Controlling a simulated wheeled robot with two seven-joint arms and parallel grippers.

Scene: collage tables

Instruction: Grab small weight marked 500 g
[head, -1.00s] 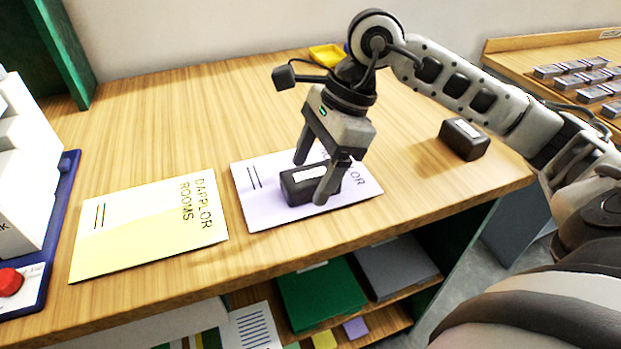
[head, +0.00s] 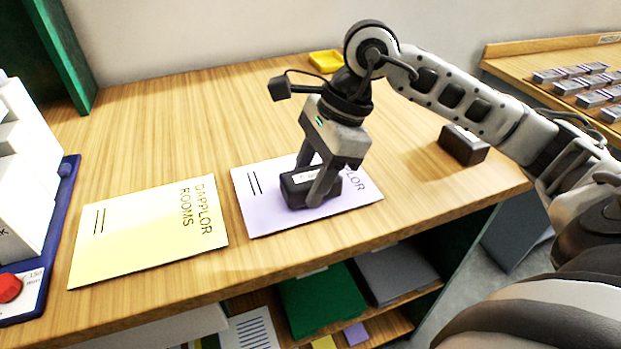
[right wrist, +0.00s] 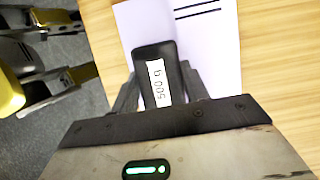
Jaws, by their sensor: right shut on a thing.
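A small black block-shaped weight (head: 295,192) rests on the lilac booklet (head: 262,215) on the wooden table. In the right wrist view the weight (right wrist: 150,55) carries a white label reading "500 g". My right gripper (head: 312,190) is shut on the weight, with one finger on each side of it. The gripper comes down from above. In the right wrist view the gripper (right wrist: 160,98) shows its two fingers pressed along the sides of the weight. My left gripper is not in view.
A second dark weight (head: 464,144) stands at the table's right end. A pale yellow booklet (head: 150,240) lies to the left. A yellow tray (head: 326,61) sits at the back. A white and blue device with a red button (head: 10,288) stands at far left. The table's back middle is clear.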

